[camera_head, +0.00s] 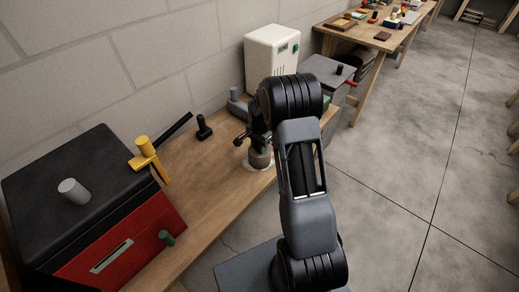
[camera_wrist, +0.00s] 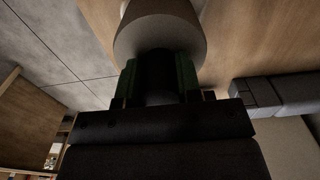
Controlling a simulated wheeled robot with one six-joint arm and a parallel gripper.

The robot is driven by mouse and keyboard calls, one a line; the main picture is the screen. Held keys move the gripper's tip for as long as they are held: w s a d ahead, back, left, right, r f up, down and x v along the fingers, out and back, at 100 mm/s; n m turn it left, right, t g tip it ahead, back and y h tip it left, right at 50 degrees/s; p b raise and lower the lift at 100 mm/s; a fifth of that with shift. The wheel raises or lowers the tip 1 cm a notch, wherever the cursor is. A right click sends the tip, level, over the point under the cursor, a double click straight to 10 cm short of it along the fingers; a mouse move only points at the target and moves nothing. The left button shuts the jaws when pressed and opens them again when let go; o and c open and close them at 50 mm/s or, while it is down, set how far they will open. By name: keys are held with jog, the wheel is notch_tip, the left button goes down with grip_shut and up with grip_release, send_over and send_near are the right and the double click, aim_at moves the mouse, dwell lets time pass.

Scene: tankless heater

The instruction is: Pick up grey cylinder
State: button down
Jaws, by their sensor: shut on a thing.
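A grey cylinder (camera_head: 260,159) stands upright on the wooden bench under my gripper, with a pale ring showing around its base. My gripper (camera_head: 259,143) points down and is shut on it from above. In the wrist view the wide pale grey body of the cylinder (camera_wrist: 160,32) shows just beyond the fingers. The green-padded fingers of my gripper (camera_wrist: 158,78) close on a dark narrow part between them. I cannot tell whether the cylinder touches the bench.
A black fitting (camera_head: 204,128) and a grey pipe piece (camera_head: 237,104) stand near the wall. A white heater (camera_head: 271,58) stands behind. Bench surface (camera_head: 200,190) is clear left of my gripper.

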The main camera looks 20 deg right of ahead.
jog(key=shift+r, duration=0.7)
jog(key=s+d+r, duration=0.4)
jog(key=s+r, duration=0.7)
jog(key=s, duration=0.2)
jog(key=shift+s+d+r+p, duration=0.15)
jog(key=shift+r+p, duration=0.1)
jog(key=shift+p, duration=0.1)
